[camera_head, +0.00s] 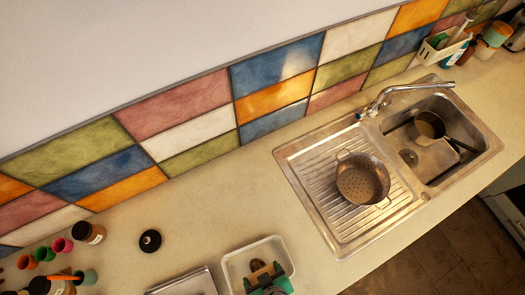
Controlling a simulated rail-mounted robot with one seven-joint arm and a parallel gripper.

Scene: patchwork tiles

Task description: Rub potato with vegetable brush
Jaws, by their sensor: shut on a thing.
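My gripper (263,273), teal and black, is at the bottom centre, over the right part of a white tray (232,258). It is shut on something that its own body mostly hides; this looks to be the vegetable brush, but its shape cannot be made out. A small dark brown rounded thing (257,264), which may be the potato, shows in the tray just beyond the fingers. Whether it touches the held thing cannot be told.
A metal tray (186,283) stands left of the white tray. A round black item (150,241), jars (88,232) and coloured cups are farther left. A colander (362,179) sits on the sink drainboard (325,205); a pan (428,126) is in the basin. Counter between is clear.

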